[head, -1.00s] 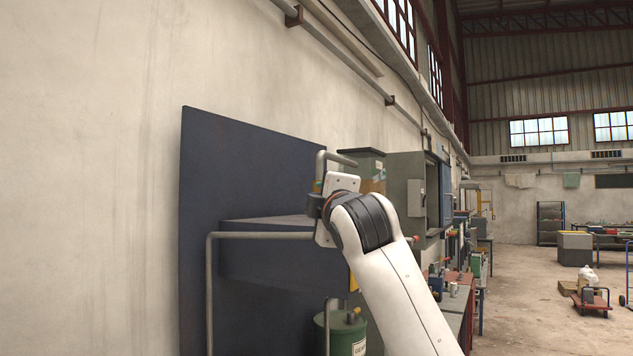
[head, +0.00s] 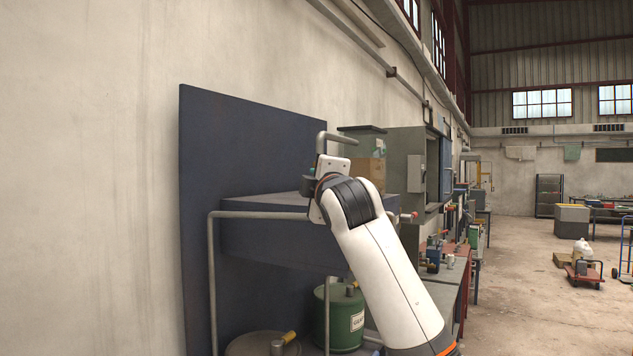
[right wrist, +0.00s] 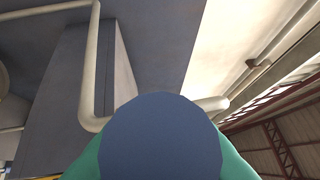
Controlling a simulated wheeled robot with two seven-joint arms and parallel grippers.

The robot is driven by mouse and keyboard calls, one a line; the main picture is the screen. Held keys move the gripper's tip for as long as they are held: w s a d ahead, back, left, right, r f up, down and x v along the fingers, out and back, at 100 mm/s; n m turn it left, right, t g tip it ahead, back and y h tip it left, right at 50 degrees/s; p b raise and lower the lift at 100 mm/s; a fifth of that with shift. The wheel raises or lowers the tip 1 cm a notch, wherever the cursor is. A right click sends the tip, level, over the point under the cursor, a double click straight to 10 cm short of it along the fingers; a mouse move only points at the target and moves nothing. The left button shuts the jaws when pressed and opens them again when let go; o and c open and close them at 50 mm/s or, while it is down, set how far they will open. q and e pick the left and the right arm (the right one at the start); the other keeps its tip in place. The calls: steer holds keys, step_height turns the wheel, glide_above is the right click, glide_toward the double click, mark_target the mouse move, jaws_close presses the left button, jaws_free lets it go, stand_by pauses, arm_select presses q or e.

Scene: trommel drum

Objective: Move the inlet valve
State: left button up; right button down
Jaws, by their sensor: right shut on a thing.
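My right arm comes in from the lower right in the head view, and my right gripper (head: 309,187) is at the front of the dark blue machine, just below a bent grey pipe (head: 338,137). Its fingers are mostly hidden behind my wrist. In the right wrist view a round blue-grey piece (right wrist: 160,135) fills the lower middle, with teal green parts on both sides. The gripper is shut on this piece. I cannot tell whether it is the inlet valve's handle. My left gripper is not in view.
A dark blue panel (head: 230,150) stands against the wall, with a blue box-like body (head: 270,235) in front. A grey pipe frame (head: 212,280) runs at its left. A green drum (head: 340,325) and a lidded container (head: 255,345) are below. Open floor (head: 530,310) lies right.

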steer(key=shift+r, duration=0.2)
steer(key=shift+w+d+r+m+g+h, duration=0.1)
steer(key=shift+r+m+g+h, duration=0.3)
steer(key=shift+r+m+g, duration=0.5)
steer(key=shift+w+d+r+m+g, duration=0.15)
steer(key=shift+w+r+m+g, duration=0.2)
steer(key=shift+m+g, duration=0.4)
steer(key=shift+w+d+r+m+g, duration=0.15)
steer(key=shift+r+m+g, duration=0.25)
steer(key=shift+m+g, duration=0.35)
steer(key=c, duration=1.3)
jaws_free()
steer(key=shift+r, duration=0.1)
steer(key=shift+o, duration=0.2)
